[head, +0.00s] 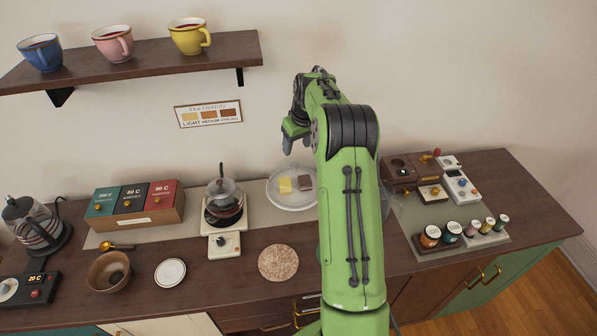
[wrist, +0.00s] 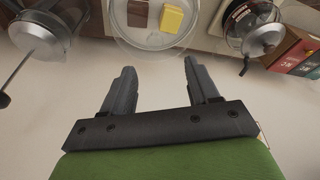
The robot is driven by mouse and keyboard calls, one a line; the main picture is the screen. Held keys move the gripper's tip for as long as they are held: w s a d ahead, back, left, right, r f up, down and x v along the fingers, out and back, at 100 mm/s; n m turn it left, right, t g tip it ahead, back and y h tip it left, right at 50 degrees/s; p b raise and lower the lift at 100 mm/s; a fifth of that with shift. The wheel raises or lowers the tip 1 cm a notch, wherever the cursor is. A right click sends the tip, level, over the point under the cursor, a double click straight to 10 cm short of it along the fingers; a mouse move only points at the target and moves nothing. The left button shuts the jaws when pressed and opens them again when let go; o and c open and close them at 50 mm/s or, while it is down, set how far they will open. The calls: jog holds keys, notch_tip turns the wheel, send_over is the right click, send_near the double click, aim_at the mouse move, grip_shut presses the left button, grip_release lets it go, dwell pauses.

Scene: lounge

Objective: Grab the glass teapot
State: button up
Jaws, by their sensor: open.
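A glass teapot (head: 224,203) with dark liquid and a dark-knobbed lid sits on a small white warmer (head: 224,245) at the counter's middle. In the wrist view a glass pot with a silver lid (wrist: 264,38), likely the same one, is at upper right. My gripper (head: 288,143) is raised near the wall, above and right of the teapot, apart from it. In the wrist view my gripper (wrist: 157,68) is open with nothing between its fingers. Another clear vessel (head: 391,207) is partly hidden behind my arm; I cannot tell its kind.
A glass dome plate (head: 292,203) with yellow and brown pieces stands right of the teapot. Tea boxes (head: 133,205) and a kettle (head: 36,226) stand left. A cork mat (head: 278,263) and white saucer (head: 170,273) lie in front. A cup shelf (head: 130,62) hangs above.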

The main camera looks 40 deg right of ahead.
aim_at(295, 163)
jog(key=x, duration=0.3)
jog(key=p+x, duration=0.1)
jog(key=x, duration=0.2)
jog(key=d+x, duration=0.1)
jog(key=x, duration=0.3)
jog(key=shift+s+a+r, duration=0.1)
jog(key=shift+s+a, duration=0.05)
jog(key=c, duration=0.3)
grip_shut()
